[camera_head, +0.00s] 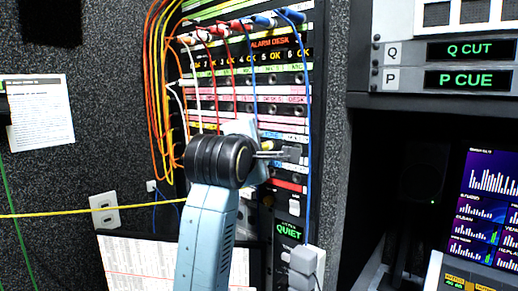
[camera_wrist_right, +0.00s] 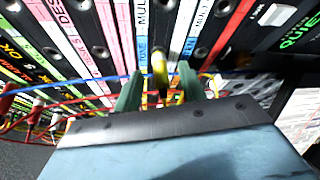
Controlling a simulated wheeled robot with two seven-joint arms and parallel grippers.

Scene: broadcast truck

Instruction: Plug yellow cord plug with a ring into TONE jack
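The yellow plug (camera_wrist_right: 160,76) stands between the two fingers of my right gripper (camera_wrist_right: 160,86) in the right wrist view, with a gap on each side. Its front end points at the jack panel, beside a blue label reading TONE (camera_wrist_right: 143,58). I cannot tell how deep it sits in a jack, and no ring is clear on it. In the head view my right gripper (camera_head: 279,151) is at the panel's lower right, and a bit of the yellow plug (camera_head: 267,145) shows by its fingers. My left gripper is out of view.
The jack panel (camera_head: 282,98) carries red, white, blue and orange cords close to my right gripper. A yellow cord (camera_head: 140,208) crosses from the left and passes behind my arm. Screens stand further right.

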